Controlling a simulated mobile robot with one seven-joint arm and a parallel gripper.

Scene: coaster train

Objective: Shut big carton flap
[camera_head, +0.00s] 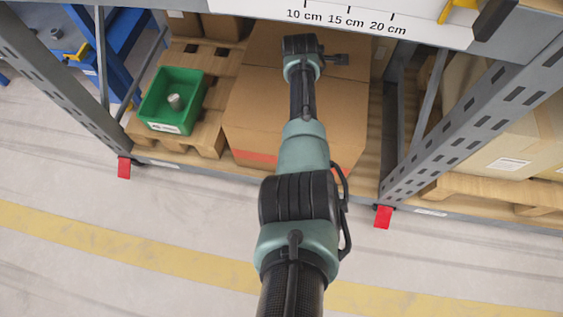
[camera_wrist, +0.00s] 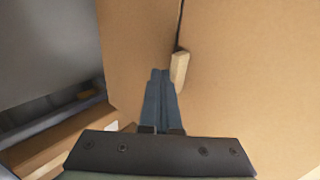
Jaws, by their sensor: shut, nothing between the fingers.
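The big brown carton (camera_head: 345,105) stands on a pallet in the shelf bay, with an orange-red band low on its front. My arm reaches over it and covers its middle. In the wrist view, brown cardboard panels (camera_wrist: 250,95) fill the middle and right. A dark narrow seam runs between a left panel (camera_wrist: 130,50) and the right one. A small light-tan piece (camera_wrist: 180,68) sits at the seam's near end. My gripper (camera_wrist: 159,73) is shut and empty, its fingertips just left of that piece. I cannot tell whether they touch the cardboard, or how far any flap stands open.
A green bin (camera_head: 172,100) with a metal part in it stands left of the carton on the pallet. Grey uprights (camera_head: 398,150) flank the bay, and a beam with a scale (camera_head: 350,20) crosses above. More cartons (camera_head: 510,150) stand at right. The floor in front is clear.

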